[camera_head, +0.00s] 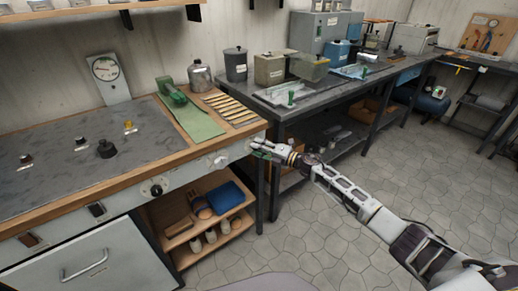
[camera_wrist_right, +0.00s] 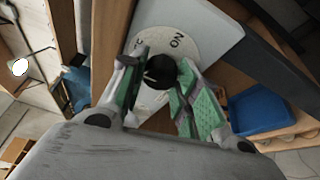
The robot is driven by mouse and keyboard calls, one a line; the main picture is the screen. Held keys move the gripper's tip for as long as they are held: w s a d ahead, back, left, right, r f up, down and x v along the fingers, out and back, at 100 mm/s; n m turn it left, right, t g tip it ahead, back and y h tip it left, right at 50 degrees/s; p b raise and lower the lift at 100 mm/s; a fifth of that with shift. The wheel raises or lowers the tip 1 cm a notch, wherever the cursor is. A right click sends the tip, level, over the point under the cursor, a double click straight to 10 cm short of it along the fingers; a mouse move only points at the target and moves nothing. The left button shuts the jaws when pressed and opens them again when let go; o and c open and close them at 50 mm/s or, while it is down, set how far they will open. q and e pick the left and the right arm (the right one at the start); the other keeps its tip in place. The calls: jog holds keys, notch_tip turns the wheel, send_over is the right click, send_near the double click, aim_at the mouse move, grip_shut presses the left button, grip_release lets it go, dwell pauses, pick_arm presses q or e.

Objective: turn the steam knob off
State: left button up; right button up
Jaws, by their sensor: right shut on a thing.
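A round black knob (camera_wrist_right: 160,71) sits on a pale dial plate (camera_wrist_right: 177,42) marked "ON" in the right wrist view. Another marking on the plate is partly covered by a finger. My right gripper (camera_wrist_right: 154,88) has its green-padded fingers on either side of the knob and is shut on it. In the head view my right gripper (camera_head: 263,151) is at the right end of the workbench's front panel (camera_head: 195,170), where it hides the knob. Whether this is the steam knob is not readable from a label. My left gripper is not in view.
A black knob (camera_head: 157,190) is further left on the panel. A gauge (camera_head: 105,68) stands at the bench's back. A green tool (camera_head: 171,91) lies on a green mat (camera_head: 197,122). A blue bin (camera_head: 224,197) is on the shelf below. Tiled floor lies open at right.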

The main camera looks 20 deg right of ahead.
jog(key=o, duration=1)
jog(key=shift+v, duration=6)
jog(key=shift+f, duration=0.1)
